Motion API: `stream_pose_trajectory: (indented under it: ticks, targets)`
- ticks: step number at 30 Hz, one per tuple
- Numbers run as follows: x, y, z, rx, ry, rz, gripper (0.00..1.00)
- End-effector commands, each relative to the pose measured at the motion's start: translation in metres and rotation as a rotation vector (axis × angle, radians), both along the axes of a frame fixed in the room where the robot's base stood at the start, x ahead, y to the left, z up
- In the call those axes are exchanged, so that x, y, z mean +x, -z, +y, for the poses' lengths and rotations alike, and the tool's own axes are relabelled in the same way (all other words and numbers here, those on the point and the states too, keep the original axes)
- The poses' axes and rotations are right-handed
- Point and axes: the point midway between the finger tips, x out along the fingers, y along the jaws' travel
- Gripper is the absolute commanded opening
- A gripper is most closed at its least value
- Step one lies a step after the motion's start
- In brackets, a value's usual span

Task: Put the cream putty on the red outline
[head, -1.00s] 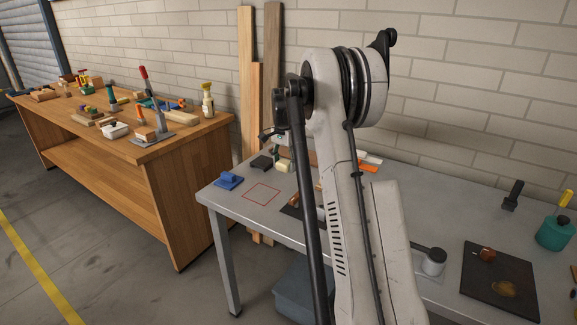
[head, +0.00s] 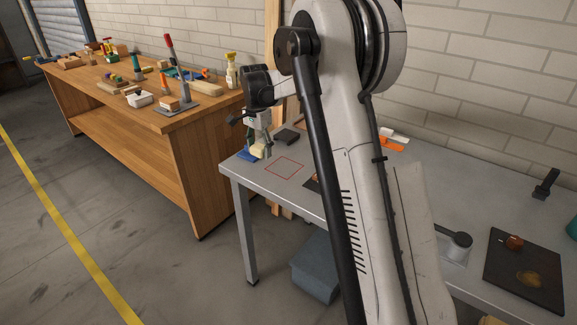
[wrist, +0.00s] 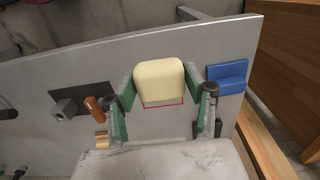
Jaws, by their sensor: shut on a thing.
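The cream putty (wrist: 160,78) is a rounded cream block held between the two green fingers of my gripper (wrist: 161,73) in the wrist view. In the head view the putty (head: 258,151) hangs under my gripper (head: 261,143), up and left of the red outline in the picture. The red outline (head: 285,167) is a thin empty square drawn on the grey table. In the wrist view only the outline's near edge (wrist: 163,107) and bits of its sides show; the putty hides the rest. The putty looks raised above the table, but its exact height is unclear.
A blue block-like part (wrist: 227,77) lies on the grey table (wrist: 215,40) close to the right finger. A dark plate (wrist: 83,104) with a metal block and an orange-brown piece (wrist: 94,107) lies left. A dark part (head: 286,136) sits behind the outline.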

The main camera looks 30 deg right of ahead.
Motion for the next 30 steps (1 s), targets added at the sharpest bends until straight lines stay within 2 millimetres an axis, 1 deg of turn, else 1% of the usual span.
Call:
stream_pose_trajectory:
  ticks: [12,16,20,25,30]
  targets:
    - [0.02,0.047,-0.076,0.0,0.003,0.0,0.18]
    - [0.025,0.059,-0.095,0.0,0.001,0.0,0.18]
    - [0.028,0.065,-0.106,0.0,0.001,0.0,0.18]
    - [0.029,0.073,-0.108,0.0,0.0,0.0,0.18]
    - [0.029,0.096,-0.108,0.0,0.0,0.0,0.18]
